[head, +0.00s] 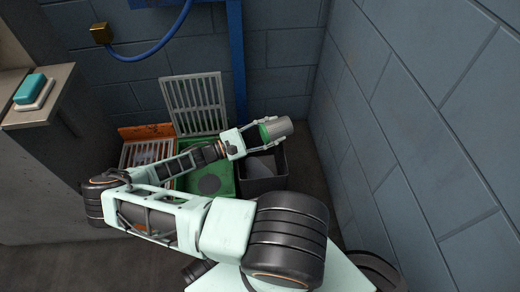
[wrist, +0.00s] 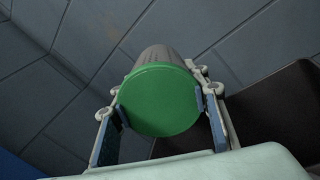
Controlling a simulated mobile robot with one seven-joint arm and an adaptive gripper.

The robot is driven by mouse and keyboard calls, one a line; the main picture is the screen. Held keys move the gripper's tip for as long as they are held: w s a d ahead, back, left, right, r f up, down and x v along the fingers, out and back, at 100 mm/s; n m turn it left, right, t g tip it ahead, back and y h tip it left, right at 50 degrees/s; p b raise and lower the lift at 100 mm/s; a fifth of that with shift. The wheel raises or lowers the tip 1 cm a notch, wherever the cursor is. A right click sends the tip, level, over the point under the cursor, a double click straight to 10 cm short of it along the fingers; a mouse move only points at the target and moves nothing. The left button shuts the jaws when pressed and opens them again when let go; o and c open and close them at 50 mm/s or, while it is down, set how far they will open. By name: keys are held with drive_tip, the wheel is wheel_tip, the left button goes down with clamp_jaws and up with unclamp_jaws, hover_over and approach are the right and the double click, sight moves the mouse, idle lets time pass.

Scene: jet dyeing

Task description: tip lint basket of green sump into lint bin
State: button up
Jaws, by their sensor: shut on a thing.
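My gripper (head: 268,135) is shut on the lint basket (head: 279,127), a grey cylinder with a green end. The basket is tilted onto its side above the lint bin (head: 266,184), its grey body pointing right and away from my gripper. In the wrist view the round green end (wrist: 160,100) faces me between the two fingers, with the ribbed grey body behind it. The far end of the basket is hidden. The lint bin is a dark open box with something grey inside. The green sump (head: 218,183) is left of the bin, partly behind my arm.
A raised grate (head: 195,105) stands behind the green sump. An orange sump (head: 147,132) with a grate over it is to the left. Block walls (head: 420,120) close in behind and on the right. A ledge with a teal button (head: 30,88) is at far left.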

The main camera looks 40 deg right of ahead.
drive_tip(key=shift+a+r+h+b, duration=0.1)
drive_tip(key=shift+r+h+b, duration=0.2)
drive_tip(key=shift+r, duration=0.2)
idle(0.8)
